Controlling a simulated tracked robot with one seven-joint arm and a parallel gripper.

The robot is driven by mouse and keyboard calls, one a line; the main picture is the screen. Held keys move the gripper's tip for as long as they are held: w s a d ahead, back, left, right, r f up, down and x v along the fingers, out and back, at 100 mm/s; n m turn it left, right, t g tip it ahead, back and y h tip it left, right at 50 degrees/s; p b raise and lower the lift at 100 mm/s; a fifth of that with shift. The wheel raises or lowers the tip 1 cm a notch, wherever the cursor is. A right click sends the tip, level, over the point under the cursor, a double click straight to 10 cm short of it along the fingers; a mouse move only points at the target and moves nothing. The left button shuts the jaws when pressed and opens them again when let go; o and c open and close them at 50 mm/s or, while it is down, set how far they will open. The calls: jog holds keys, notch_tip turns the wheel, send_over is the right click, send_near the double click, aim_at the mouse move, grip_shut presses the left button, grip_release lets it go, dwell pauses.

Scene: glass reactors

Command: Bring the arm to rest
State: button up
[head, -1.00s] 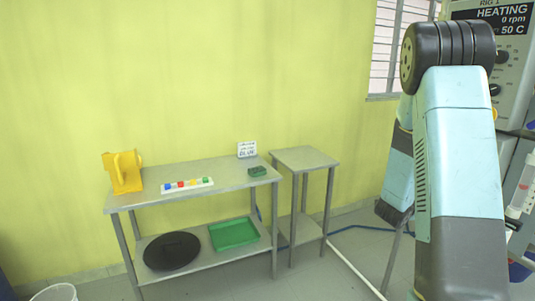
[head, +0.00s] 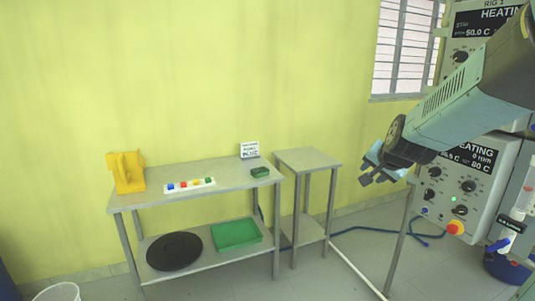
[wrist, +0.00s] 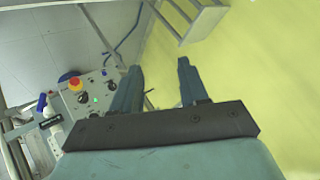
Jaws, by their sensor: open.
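My gripper (head: 372,174) is at the right of the head view, at the end of my raised arm, in front of a control box. It also shows in the wrist view (wrist: 160,78), with its two fingers apart and nothing between them. Beyond the fingertips lie the yellow-green wall and a strip of grey floor.
Control boxes with dials (head: 465,190) and a red button (head: 455,228) stand close behind my arm. A steel table (head: 225,180) holds a yellow holder (head: 126,172) and a strip of coloured blocks (head: 190,185). A small side table (head: 307,160) stands beside it.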

jog(key=s+a+r+n+g, duration=0.1)
jog(key=s+n, duration=0.3)
jog(key=s, duration=0.7)
jog(key=s+a+r+n+g, duration=0.2)
jog(key=s+a+n+g, duration=0.1)
jog(key=s, duration=0.8)
jog(key=shift+s+a+r+n+y, duration=0.2)
jog(key=shift+s+a+n+y, duration=0.1)
jog(key=shift+a+n, duration=0.4)
jog(key=shift+d, duration=0.15)
